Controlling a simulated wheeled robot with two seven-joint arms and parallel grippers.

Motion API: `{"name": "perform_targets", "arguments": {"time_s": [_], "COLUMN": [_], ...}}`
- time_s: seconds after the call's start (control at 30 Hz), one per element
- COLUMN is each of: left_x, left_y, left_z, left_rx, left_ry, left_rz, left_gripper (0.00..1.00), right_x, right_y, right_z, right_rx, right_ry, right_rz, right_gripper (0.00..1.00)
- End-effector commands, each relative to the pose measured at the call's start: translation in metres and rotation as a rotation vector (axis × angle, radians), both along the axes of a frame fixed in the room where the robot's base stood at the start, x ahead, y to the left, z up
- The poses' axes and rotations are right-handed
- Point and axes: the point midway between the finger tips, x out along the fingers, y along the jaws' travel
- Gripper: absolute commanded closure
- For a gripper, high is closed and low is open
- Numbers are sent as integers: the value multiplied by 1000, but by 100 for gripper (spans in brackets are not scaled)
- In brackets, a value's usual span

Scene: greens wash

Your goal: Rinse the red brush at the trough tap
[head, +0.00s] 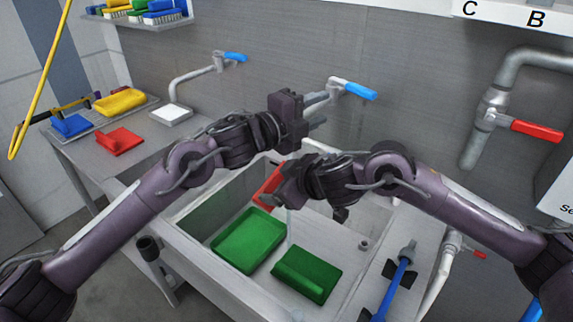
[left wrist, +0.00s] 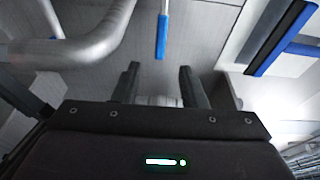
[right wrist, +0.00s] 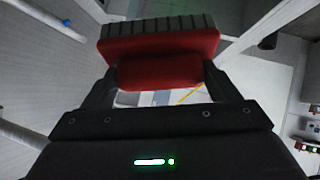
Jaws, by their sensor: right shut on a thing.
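The red brush (head: 268,184) is held over the trough (head: 192,258), partly hidden by my right gripper (head: 283,185). In the right wrist view the brush (right wrist: 160,70) sits between the fingers, its dark bristles facing away. The trough tap (head: 334,84) has a blue lever (head: 360,91); its spout is hidden behind my left gripper (head: 319,110). That gripper is open and empty beside the tap. In the left wrist view a blue lever (left wrist: 162,37) is ahead of the parted fingers, not between them. A faint vertical streak below could be water; I cannot tell.
Two green items, one flat (head: 248,240) and one beside it (head: 307,275), lie in the trough. A second blue-levered tap (head: 185,80) is to the left. A side table holds a red scoop (head: 120,141) and other coloured items. A red-levered pipe (head: 536,130) is right.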

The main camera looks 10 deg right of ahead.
Motion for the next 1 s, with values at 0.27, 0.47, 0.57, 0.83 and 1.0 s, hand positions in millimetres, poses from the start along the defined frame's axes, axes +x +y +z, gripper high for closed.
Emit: {"name": "perform_targets", "arguments": {"time_s": [0.27,0.47,0.57,0.83,1.0], "left_x": [0,-3,-6,-13,-16], "left_y": [0,-1,-1,3,7], "left_z": [0,1,1,3,4], "left_rx": [-5,-111,-220,-551,-759], "left_ry": [10,197,387,980,1354], "left_rz": [0,-4,-6,-10,-10], "left_gripper": [75,100,100,100,100], "right_x": [0,0,0,0,0], "right_y": [0,0,0,0,0], "right_z": [1,1,1,1,1], "right_rx": [0,0,0,0,1], "right_ry": [-1,-1,-1,-1,-1], "right_rz": [0,0,0,0,0], "right_gripper": [32,32,32,32,32]}}
